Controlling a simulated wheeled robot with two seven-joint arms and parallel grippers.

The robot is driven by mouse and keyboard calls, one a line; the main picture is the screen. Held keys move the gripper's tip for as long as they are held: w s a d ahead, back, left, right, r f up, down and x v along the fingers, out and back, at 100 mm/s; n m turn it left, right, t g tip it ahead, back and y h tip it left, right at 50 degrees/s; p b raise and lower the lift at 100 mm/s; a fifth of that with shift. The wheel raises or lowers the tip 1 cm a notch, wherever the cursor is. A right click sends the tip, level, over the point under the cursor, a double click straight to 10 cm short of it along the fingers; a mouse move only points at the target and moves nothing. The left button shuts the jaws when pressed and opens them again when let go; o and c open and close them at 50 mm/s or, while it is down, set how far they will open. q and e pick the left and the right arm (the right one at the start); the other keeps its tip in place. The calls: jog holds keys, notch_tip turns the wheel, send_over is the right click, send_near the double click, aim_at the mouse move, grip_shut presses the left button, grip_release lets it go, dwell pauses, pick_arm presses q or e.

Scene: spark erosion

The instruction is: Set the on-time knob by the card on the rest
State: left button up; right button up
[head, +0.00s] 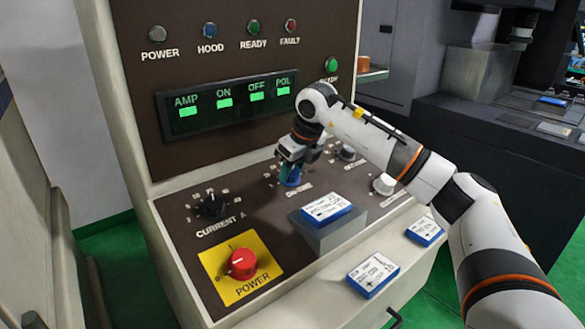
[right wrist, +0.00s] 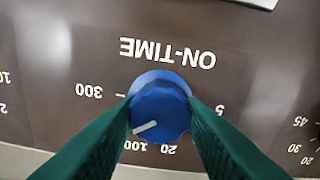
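The blue on-time knob (right wrist: 160,108) sits on the brown panel under the upside-down word ON-TIME in the right wrist view. Its white pointer line aims down-left, between the 300 and 100 marks and nearer 100. My right gripper (right wrist: 160,100) has its green fingers on both sides of the knob, seemingly touching it. In the head view, the right gripper (head: 290,168) reaches down over the blue knob (head: 290,180) and partly hides it. A blue-edged white card (head: 326,207) lies on the grey rest (head: 328,236); its print is too small to read. My left gripper is out of view.
A black current knob (head: 211,205) and a red power knob (head: 242,263) on a yellow plate are to the left. Two more cards (head: 372,274) (head: 425,231) lie on the front ledge.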

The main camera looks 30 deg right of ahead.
jog(key=shift+m, duration=0.3)
jog(key=m, duration=0.3)
jog(key=shift+m, duration=1.8)
jog(key=shift+d, duration=0.1)
jog(key=o, duration=1)
jog(key=shift+r, duration=0.1)
jog(key=v, duration=1.2)
jog(key=shift+w+a+b, duration=0.1)
jog(key=shift+a+b, duration=0.1)
jog(key=shift+b, duration=0.15)
